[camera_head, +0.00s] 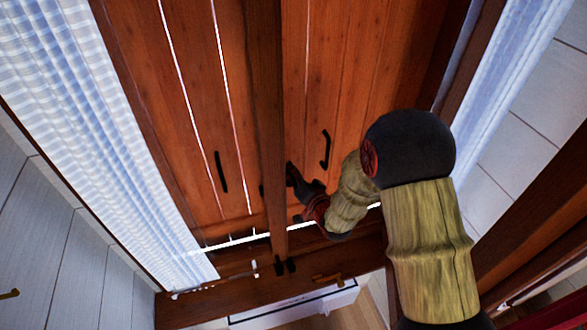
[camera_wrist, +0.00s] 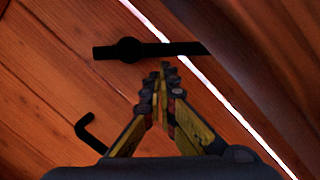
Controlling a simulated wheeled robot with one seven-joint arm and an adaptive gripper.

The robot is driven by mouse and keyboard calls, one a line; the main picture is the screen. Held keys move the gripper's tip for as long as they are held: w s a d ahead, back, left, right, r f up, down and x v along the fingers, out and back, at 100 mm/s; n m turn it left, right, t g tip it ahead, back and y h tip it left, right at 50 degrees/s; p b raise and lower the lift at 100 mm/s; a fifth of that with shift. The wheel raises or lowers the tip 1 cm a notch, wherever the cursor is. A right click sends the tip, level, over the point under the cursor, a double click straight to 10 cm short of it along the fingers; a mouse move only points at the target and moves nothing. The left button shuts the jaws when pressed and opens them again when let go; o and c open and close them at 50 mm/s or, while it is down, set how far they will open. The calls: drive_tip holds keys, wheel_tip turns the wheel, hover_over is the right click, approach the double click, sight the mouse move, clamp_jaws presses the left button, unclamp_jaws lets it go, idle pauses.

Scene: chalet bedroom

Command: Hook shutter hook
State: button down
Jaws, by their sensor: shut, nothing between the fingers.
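The closed wooden shutters (camera_head: 350,80) fill the middle of the head view. In the wrist view a black shutter hook (camera_wrist: 160,49) lies across the planks as a straight bar with a round pivot; its right end is cut off by a dark brown post. My gripper (camera_wrist: 165,72) is shut and empty, its tips just below the bar in the picture; whether they touch it I cannot tell. In the head view my gripper (camera_head: 290,170) is beside the central post, which hides most of the hook.
The brown central post (camera_head: 268,110) stands in front of the shutters. Black handles sit on the left shutter (camera_head: 221,172) and right shutter (camera_head: 325,149); one shows in the wrist view (camera_wrist: 90,131). White curtains (camera_head: 85,110) hang at both sides. A wooden sill (camera_head: 200,307) runs below.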

drive_tip(key=shift+s+a+f+b, duration=0.2)
drive_tip(key=shift+a+b, duration=0.35)
drive_tip(key=shift+b, duration=0.5)
drive_tip(key=shift+w+r, duration=0.1)
